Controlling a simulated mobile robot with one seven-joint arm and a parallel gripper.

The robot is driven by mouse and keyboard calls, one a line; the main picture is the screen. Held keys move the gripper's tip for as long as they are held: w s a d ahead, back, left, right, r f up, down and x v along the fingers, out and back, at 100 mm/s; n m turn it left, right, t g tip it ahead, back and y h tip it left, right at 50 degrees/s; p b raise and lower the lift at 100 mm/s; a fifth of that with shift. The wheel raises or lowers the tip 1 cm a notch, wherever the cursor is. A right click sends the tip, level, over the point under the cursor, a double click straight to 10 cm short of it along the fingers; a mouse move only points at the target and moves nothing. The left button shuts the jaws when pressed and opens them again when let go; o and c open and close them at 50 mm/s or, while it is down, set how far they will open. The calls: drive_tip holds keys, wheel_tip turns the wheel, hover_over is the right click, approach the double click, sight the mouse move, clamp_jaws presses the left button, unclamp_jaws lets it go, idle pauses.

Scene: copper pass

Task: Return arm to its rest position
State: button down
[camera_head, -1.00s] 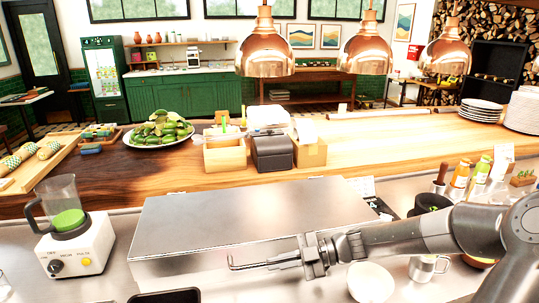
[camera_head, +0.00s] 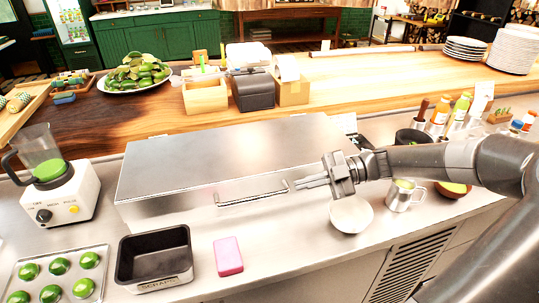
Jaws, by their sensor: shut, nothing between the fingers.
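My gripper (camera_head: 302,184) is in the middle of the head view, at the end of my arm, which reaches in from the right. Its fingers are together with nothing between them and point left. The fingertips appear close to the right end of the bar handle (camera_head: 250,195) on the front of a closed steel box (camera_head: 200,165). I cannot tell whether they touch the handle. Below the gripper is a white bowl (camera_head: 350,218), its top partly covered by the gripper in this view.
A steel mug (camera_head: 400,197) stands right of the bowl, under my arm. Bottles (camera_head: 441,108) stand behind the arm. A pink block (camera_head: 228,257), a black scraps bin (camera_head: 155,262), a tray of limes (camera_head: 97,258) and a blender (camera_head: 50,180) occupy the left and front counter.

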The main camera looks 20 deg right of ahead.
drive_tip(key=s+a+f+m+g+h, duration=0.1)
drive_tip(key=a+f+m+h, duration=0.1)
drive_tip(key=m, duration=0.1)
drive_tip(key=s+a+f+m+g+h, duration=0.1)
drive_tip(key=a+f+m+h, duration=0.1)
drive_tip(key=a+f+h, duration=0.1)
drive_tip(key=s+a+f+m+g+h, duration=0.1)
drive_tip(key=a+f+m+g+h, duration=0.1)
drive_tip(key=a+m+h, duration=0.1)
drive_tip(key=shift+s+a+f+m, duration=0.1)
drive_tip(key=shift+s+f+m, duration=0.2)
drive_tip(key=shift+s, duration=0.1)
drive_tip(key=shift+s+a+m+h, duration=0.15)
drive_tip(key=shift+s+m+h, duration=0.2)
drive_tip(key=shift+m+h, duration=0.25)
drive_tip(key=s+r+m+t+h, duration=0.6)
drive_tip(key=s+r+m, duration=0.3)
drive_tip(key=r+m, duration=0.3)
drive_tip(key=shift+a+r+m+t, duration=0.15)
drive_tip(key=shift+a+m+t, duration=0.25)
drive_tip(key=shift+m+t, duration=0.4)
